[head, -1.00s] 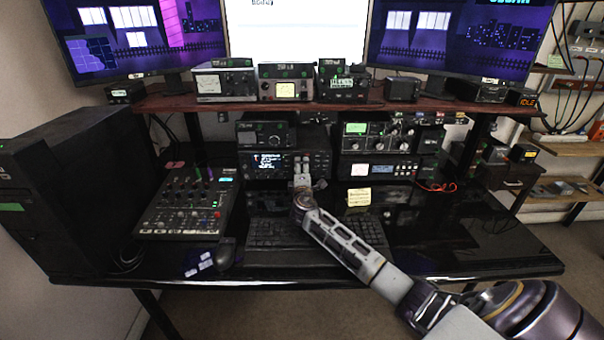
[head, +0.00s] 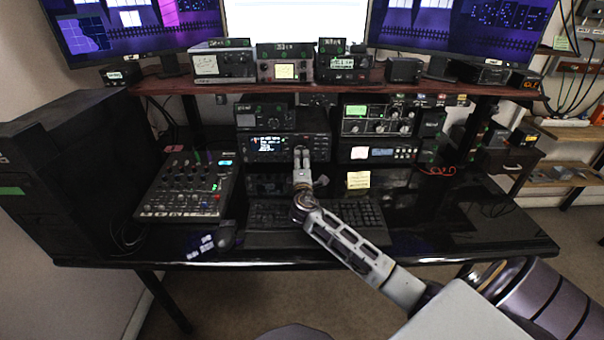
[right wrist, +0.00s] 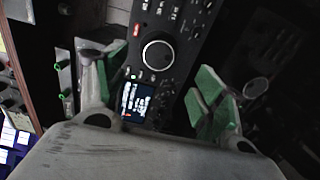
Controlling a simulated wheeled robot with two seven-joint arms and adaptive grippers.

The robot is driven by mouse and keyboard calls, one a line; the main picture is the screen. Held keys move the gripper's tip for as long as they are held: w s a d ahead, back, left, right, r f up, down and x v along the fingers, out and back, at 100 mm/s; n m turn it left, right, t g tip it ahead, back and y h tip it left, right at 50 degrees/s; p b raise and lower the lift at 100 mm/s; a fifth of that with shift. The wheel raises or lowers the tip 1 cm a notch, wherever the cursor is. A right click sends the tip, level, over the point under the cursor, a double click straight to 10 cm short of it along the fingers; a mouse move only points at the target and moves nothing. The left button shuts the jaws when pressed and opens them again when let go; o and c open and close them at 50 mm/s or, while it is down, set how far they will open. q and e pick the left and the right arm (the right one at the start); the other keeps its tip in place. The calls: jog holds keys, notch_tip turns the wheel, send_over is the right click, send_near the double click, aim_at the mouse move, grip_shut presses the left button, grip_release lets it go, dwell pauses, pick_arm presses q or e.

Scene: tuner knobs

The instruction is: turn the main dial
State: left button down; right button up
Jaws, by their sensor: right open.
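The main dial (right wrist: 157,55), a large round dark knob with a pale ring, is on the front of a black radio (head: 262,148) with a lit screen (right wrist: 136,100). In the head view my right gripper (head: 301,152) is in front of the right part of this radio and hides the dial there. In the right wrist view the gripper (right wrist: 160,78) is open, with green-padded fingers on both sides of the dial's line. The dial appears between and beyond the fingertips, with no visible contact. My left gripper is not in view.
Another radio (head: 378,122) with several knobs stands to the right. A shelf (head: 220,85) with small units runs above. A mixer (head: 187,187) is at left, a keyboard (head: 350,214) lies below my right arm, and a yellow note (head: 358,180) stands nearby.

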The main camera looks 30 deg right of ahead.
jog(key=shift+v, duration=2.35)
